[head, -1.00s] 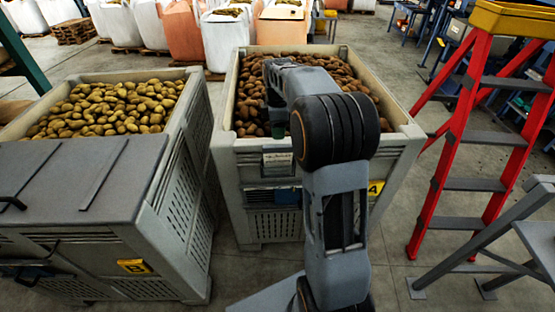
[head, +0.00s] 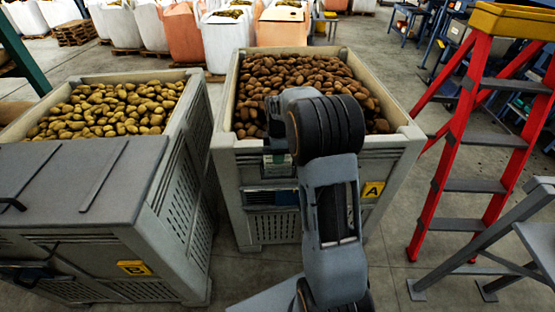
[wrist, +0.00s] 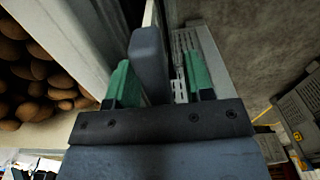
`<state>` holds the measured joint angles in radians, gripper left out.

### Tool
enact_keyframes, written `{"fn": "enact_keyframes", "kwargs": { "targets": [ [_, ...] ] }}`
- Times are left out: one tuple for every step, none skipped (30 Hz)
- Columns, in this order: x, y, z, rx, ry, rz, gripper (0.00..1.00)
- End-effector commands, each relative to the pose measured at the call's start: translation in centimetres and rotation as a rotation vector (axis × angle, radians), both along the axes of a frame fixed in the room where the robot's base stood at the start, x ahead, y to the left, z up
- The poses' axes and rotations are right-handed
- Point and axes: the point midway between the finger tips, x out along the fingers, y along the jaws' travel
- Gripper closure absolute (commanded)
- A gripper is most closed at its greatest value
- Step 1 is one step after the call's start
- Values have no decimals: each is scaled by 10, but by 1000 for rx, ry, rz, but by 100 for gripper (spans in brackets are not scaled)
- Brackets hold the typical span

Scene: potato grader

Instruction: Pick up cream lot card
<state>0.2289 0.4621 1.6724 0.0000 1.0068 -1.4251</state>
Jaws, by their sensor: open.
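A thin cream edge, which looks like the cream lot card (wrist: 149,18) seen edge-on, shows in the wrist view beyond a blue-grey block (wrist: 150,62). The card's face is hidden there. My gripper (wrist: 160,82) is open, with one green fingertip on each side of the block. I cannot tell whether either finger touches it. In the head view my gripper (head: 277,158) is low against the front of the potato crate marked A (head: 232,160), just below its rim. My arm and gripper hide most of the card area.
A red stepladder (head: 452,150) stands at the right. Bare floor (head: 395,230) lies between crate A and the ladder.

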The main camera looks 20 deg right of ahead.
Motion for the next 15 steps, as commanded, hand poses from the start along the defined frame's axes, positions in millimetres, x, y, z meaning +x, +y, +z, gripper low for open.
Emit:
{"fn": "enact_keyframes", "kwargs": {
  "targets": [
    [0, 0, -1, 0, 0, 0, 52],
    [0, 0, -1, 0, 0, 0, 52],
    [0, 0, -1, 0, 0, 0, 52],
    [0, 0, -1, 0, 0, 0, 52],
    [0, 0, -1, 0, 0, 0, 52],
    [0, 0, -1, 0, 0, 0, 52],
    [0, 0, -1, 0, 0, 0, 55],
    [0, 0, -1, 0, 0, 0, 58],
    [0, 0, 0, 0, 0, 0, 62],
    [0, 0, -1, 0, 0, 0, 65],
    [0, 0, 0, 0, 0, 0, 67],
    [0, 0, 0, 0, 0, 0, 71],
    [0, 0, 0, 0, 0, 0, 74],
    [0, 0, 0, 0, 0, 0, 77],
    [0, 0, 0, 0, 0, 0, 81]
  ]
}}
